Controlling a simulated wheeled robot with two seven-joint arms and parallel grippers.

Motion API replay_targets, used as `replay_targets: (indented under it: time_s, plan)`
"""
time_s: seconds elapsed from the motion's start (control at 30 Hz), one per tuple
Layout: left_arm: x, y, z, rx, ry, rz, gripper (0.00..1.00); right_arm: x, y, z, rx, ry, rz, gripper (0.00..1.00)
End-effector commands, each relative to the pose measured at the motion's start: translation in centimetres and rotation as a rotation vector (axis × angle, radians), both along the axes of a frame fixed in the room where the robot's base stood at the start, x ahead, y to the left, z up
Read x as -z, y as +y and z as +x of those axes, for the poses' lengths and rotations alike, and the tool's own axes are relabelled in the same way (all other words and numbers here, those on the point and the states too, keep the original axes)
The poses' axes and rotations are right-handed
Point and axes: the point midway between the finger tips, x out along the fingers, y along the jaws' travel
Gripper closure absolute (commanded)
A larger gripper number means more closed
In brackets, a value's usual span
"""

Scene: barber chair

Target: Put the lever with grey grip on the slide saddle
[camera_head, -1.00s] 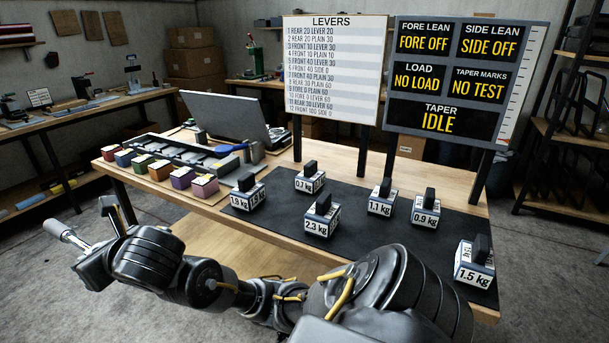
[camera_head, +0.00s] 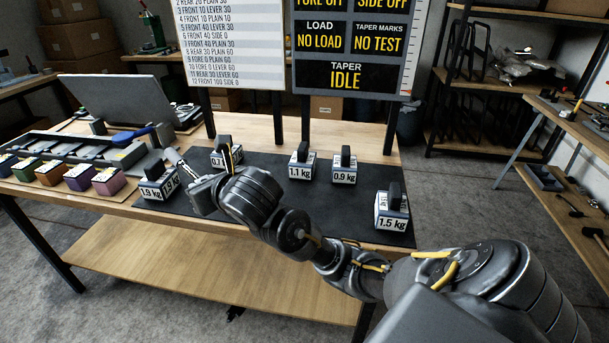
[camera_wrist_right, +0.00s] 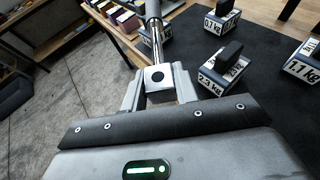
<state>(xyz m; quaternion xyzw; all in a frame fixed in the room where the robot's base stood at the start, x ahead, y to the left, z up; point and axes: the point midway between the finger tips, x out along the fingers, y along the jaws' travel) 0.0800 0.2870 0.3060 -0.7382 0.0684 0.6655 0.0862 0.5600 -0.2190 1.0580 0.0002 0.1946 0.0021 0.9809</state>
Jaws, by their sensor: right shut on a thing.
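My right gripper (camera_head: 190,180) is shut on the lever, holding it by its square metal end block in the air at the front edge of the mat. The lever (camera_head: 178,162) points up and to the left. In the right wrist view the block of the lever (camera_wrist_right: 159,76) sits between the fingers of the gripper (camera_wrist_right: 158,92), and its rod runs away to a grey grip at the top edge. A long grey slide (camera_head: 75,151) lies at the left of the table, apart from the lever. I cannot tell which of its parts is the saddle. My left gripper is not in view.
Several marked weights, such as the 1.9 kg one (camera_head: 158,186) and the 1.5 kg one (camera_head: 392,213), stand on the dark mat (camera_head: 325,205). The 2.3 kg weight (camera_wrist_right: 221,72) stands close to my right gripper. Coloured blocks (camera_head: 79,178) line the front left. A laptop-like panel (camera_head: 125,100) stands behind.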

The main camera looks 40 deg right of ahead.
Motion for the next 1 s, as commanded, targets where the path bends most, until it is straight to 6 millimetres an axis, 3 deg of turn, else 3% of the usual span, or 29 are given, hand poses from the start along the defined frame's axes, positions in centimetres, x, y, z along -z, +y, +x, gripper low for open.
replay_targets:
  time_s: [0.07, 0.17, 0.4, 0.6, 0.7, 0.87, 1.0]
  plan:
    - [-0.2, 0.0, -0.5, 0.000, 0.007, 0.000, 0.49, 0.1, -0.7, 0.3, 0.014, -0.004, -0.002, 1.00]
    - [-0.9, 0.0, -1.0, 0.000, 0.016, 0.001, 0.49, 0.9, -3.3, 1.1, 0.066, -0.009, -0.009, 1.00]
    - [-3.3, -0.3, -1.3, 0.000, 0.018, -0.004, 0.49, 4.7, -13.6, 2.9, 0.181, -0.034, -0.025, 1.00]
    - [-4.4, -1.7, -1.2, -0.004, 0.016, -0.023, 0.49, 7.0, -19.3, 2.6, 0.188, -0.016, -0.015, 1.00]
    - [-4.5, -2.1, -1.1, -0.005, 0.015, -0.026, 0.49, 7.6, -20.5, 2.4, 0.185, -0.007, -0.006, 1.00]
    - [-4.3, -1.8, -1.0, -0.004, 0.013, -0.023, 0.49, 8.2, -20.8, 2.4, 0.182, -0.004, 0.002, 1.00]
    - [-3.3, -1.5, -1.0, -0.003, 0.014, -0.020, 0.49, 10.7, -20.7, 2.3, 0.183, 0.000, 0.003, 1.00]
